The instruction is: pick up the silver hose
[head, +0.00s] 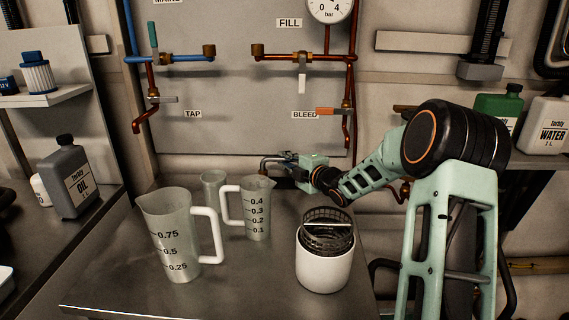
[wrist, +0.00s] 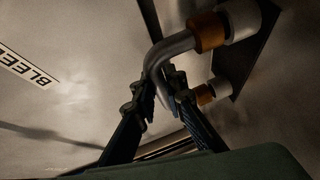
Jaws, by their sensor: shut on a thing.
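The silver hose (wrist: 176,45) shows in the wrist view as a bent grey pipe. It comes out of a copper-coloured collar (wrist: 207,32) and bends down between my fingers. My gripper (wrist: 160,93) is shut on the hose near its bend, and the fingers partly hide its lower end. In the head view my gripper (head: 284,160) is at the back of the counter, below the panel. There the hose (head: 266,162) shows as a small silver bend just left of the fingers.
A large measuring jug (head: 170,240), a smaller jug (head: 257,215) and a clear cup (head: 213,186) stand on the counter (head: 120,275). A white pot (head: 323,265) with a dark wire basket stands in front of my arm. Copper pipes (head: 348,125) hang above.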

